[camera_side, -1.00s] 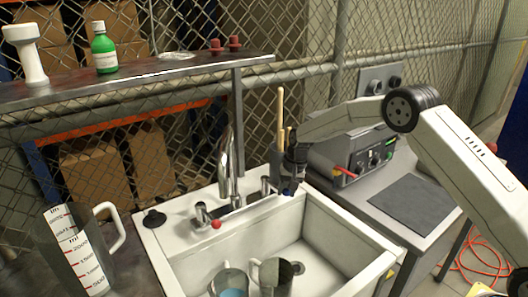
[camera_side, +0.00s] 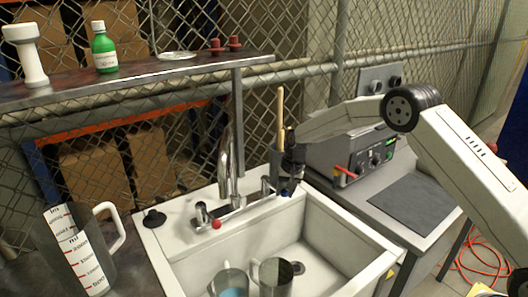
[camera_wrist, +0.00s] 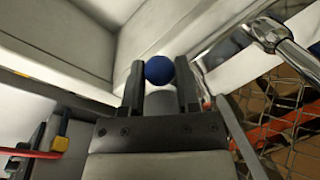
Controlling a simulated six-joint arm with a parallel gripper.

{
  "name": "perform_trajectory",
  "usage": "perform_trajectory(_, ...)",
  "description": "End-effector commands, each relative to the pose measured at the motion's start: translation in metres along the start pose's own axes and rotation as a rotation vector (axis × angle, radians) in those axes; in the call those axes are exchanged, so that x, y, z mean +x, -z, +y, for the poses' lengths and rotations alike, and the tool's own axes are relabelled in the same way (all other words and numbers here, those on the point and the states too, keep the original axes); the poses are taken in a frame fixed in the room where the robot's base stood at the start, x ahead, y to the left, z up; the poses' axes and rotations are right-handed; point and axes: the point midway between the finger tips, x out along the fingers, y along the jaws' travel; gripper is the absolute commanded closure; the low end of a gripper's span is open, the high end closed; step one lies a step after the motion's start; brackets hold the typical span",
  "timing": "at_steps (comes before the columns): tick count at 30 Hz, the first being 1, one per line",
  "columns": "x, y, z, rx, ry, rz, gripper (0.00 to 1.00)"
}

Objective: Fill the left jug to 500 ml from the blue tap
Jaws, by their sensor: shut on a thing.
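The blue tap knob (camera_wrist: 159,69) sits between the two fingertips of my gripper (camera_wrist: 160,84) in the wrist view, and the jaws are shut on it. In the side view my gripper (camera_side: 287,178) is at the sink's back right, with a bit of blue at its tip. The left jug (camera_side: 229,281) stands in the sink with bluish liquid in it; its level against any marks is unreadable. The right jug (camera_side: 272,278) stands beside it. The chrome spout (camera_side: 224,165) rises behind the jugs; I cannot make out a water stream.
A red tap knob (camera_side: 216,224) is left of the spout. A large graduated jug (camera_side: 105,258) stands on the left counter. A machine (camera_side: 350,150) stands right of the sink (camera_side: 325,225).

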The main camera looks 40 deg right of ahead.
Motion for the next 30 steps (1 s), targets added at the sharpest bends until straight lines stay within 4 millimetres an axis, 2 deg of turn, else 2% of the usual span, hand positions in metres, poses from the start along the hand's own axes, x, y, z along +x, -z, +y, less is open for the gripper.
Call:
perform_trajectory(1,-0.006,0.002,-0.005,-0.002,0.01,0.01,1.0)
perform_trajectory(5,-0.006,0.004,-0.004,-0.001,0.01,0.01,1.0)
perform_trajectory(16,-0.009,0.02,0.014,0.003,0.009,0.016,1.0)
perform_trajectory(30,-0.009,0.021,0.016,0.004,0.008,0.016,1.0)
